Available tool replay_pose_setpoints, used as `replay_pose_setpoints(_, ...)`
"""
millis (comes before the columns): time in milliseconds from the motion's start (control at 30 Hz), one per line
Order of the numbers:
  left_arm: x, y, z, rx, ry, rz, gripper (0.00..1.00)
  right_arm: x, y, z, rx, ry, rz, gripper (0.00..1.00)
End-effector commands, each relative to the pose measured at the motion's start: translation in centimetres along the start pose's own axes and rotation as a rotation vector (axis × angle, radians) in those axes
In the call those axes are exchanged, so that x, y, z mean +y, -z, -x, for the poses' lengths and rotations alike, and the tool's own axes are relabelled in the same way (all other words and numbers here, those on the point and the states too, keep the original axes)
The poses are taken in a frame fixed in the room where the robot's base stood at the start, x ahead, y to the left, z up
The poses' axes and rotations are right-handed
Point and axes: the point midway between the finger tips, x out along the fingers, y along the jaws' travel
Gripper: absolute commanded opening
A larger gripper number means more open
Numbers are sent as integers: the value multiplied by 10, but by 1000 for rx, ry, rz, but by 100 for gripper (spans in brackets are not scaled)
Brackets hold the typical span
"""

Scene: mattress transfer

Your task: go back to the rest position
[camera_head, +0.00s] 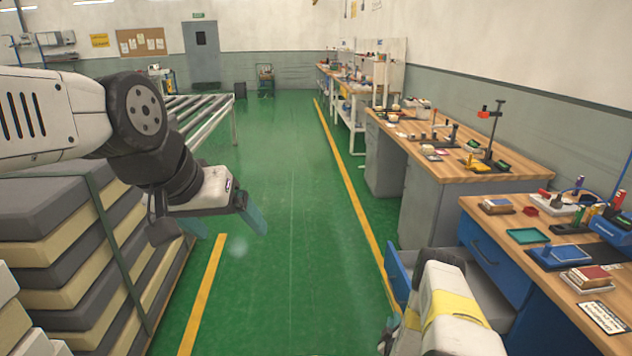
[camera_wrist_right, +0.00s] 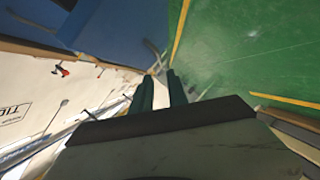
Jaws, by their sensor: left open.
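My left gripper (camera_head: 228,222) hangs over the green floor beside a stack of mattresses (camera_head: 110,270). Its teal fingers are apart with nothing between them. The stack has alternating dark grey and beige layers, and my left arm hides part of its top.
A blue workbench (camera_head: 490,265) with an open drawer (camera_head: 397,270) stands close to my right arm. A grey bench (camera_head: 425,205) stands behind it. A roller conveyor (camera_head: 212,120) lies beyond my left arm. The green aisle (camera_head: 290,190) between is clear.

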Motion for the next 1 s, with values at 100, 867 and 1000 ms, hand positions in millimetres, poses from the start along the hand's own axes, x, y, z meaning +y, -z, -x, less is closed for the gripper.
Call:
replay_pose_setpoints(100, 0, 0, 0, 0, 0, 0, 86, 20, 15, -16, 0, 15, -20, 20)
replay_pose_setpoints(867, 0, 0, 0, 0, 0, 0, 86, 266, 237, -36, -109, 291, -351, 20)
replay_pose_setpoints(1000, 0, 0, 0, 0, 0, 0, 86, 309, 281, 4, -146, 350, -425, 20)
